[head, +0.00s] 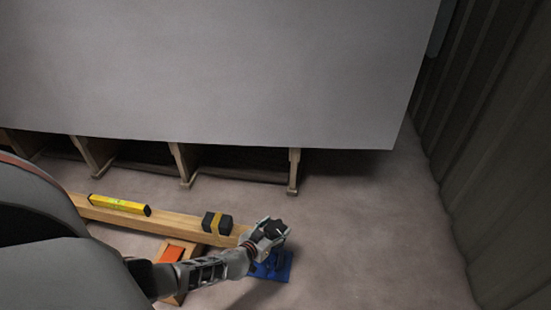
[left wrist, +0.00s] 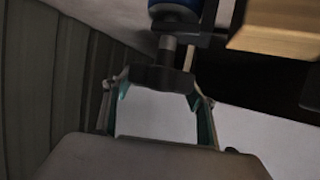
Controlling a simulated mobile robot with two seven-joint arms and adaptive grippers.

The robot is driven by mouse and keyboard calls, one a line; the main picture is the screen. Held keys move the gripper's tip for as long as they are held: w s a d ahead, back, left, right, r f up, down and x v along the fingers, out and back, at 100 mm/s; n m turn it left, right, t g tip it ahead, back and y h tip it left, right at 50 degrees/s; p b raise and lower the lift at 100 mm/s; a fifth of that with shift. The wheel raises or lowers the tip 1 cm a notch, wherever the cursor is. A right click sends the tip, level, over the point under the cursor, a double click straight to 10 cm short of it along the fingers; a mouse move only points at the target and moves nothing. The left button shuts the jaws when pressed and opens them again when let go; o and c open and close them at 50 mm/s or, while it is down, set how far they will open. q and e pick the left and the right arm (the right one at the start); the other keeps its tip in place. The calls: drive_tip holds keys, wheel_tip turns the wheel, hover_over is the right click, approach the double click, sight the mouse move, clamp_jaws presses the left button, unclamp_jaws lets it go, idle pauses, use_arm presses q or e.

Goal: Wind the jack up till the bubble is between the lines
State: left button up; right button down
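A yellow spirit level (head: 120,205) lies along the wooden beam (head: 165,218); its bubble is too small to read. The blue jack (head: 272,266) stands at the beam's right end, partly hidden by my left gripper (head: 268,236). In the left wrist view the jack's blue body (left wrist: 175,8) shows at the top, with a dark knob (left wrist: 163,78) on its shaft. The fingers of my left gripper (left wrist: 158,88) are on either side of this knob and appear to touch it at both edges. My right gripper is not seen.
A black block with a yellow band (head: 217,223) sits on the beam. An orange piece (head: 171,254) lies on a wooden support under the beam. A large grey hull panel (head: 210,70) hangs over wooden props (head: 293,172). The floor to the right is clear up to a ribbed wall (head: 490,130).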

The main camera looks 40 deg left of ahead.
use_arm(q)
drive_tip(key=shift+d+r, duration=0.1)
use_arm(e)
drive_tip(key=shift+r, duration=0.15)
use_arm(q)
drive_tip(key=shift+w+n+y+p, duration=0.1)
drive_tip(key=shift+n+y+p, duration=0.2)
drive_tip(key=shift+n+y, duration=0.1)
drive_tip(key=shift+d+n+g+y+p, duration=0.15)
drive_tip(key=shift+n+g+y+p, duration=0.3)
drive_tip(key=shift+n+y, duration=0.55)
drive_tip(key=shift+f+n+g+y, duration=0.2)
drive_tip(key=shift+n+g+y, duration=0.25)
drive_tip(key=shift+n+y, duration=0.3)
drive_tip(key=shift+s+f+n+g+y+b, duration=0.2)
drive_tip(key=shift+n+g+y+b, duration=0.15)
drive_tip(key=shift+n+y, duration=0.35)
drive_tip(key=shift+n+g+y, duration=0.25)
drive_tip(key=shift+g+y, duration=0.1)
drive_tip(key=shift+n+g+y+b, duration=0.4)
drive_tip(key=shift+n+y, duration=0.1)
drive_tip(key=shift+n, duration=0.1)
drive_tip(key=shift+r, duration=0.15)
